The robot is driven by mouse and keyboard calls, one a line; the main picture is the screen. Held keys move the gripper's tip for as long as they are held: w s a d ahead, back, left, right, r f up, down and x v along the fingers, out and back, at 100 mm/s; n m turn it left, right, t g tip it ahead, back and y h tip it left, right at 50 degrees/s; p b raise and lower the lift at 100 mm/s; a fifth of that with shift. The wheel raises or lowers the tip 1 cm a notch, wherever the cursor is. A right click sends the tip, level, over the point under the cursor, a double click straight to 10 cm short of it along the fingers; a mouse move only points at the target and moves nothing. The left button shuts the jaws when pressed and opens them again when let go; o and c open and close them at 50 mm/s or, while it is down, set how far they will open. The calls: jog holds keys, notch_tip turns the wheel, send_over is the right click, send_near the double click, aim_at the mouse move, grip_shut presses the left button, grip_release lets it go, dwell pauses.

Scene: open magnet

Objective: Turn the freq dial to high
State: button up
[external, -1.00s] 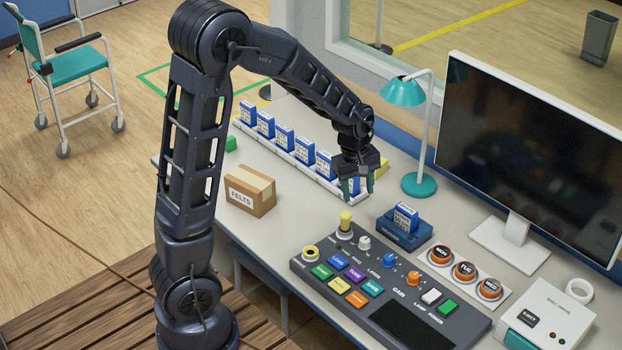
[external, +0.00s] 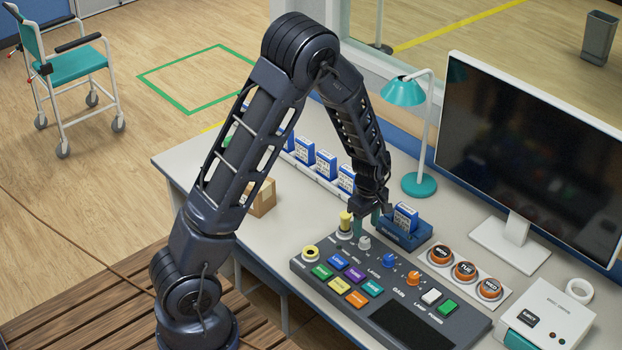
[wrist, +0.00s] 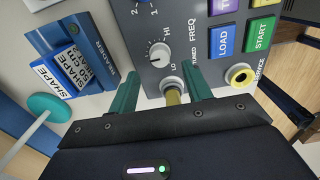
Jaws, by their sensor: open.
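The freq dial is a small white knob on the dark console; it shows in the external view (external: 364,242) and the wrist view (wrist: 160,55). In the wrist view it sits beside the printed FREQ, HI and LO labels. Its exact setting is too small to read. My gripper (external: 368,222) is low over the console's back edge, near the dial. In the wrist view my gripper (wrist: 163,76) is open, its teal fingers spread just short of the dial. A yellow knob (wrist: 173,97) shows between the fingers in that view; contact cannot be told.
The yellow knob (external: 345,220) stands left of the dial. A blue reader (external: 405,236) holding a cartridge is close to the right. The console (external: 305,262) carries several coloured buttons and knobs. A teal lamp (external: 419,184) and a monitor (external: 530,150) stand behind.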

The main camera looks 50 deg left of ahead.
aim_at(365, 240)
jog(key=shift+f, duration=2.75)
jog(key=c, duration=1)
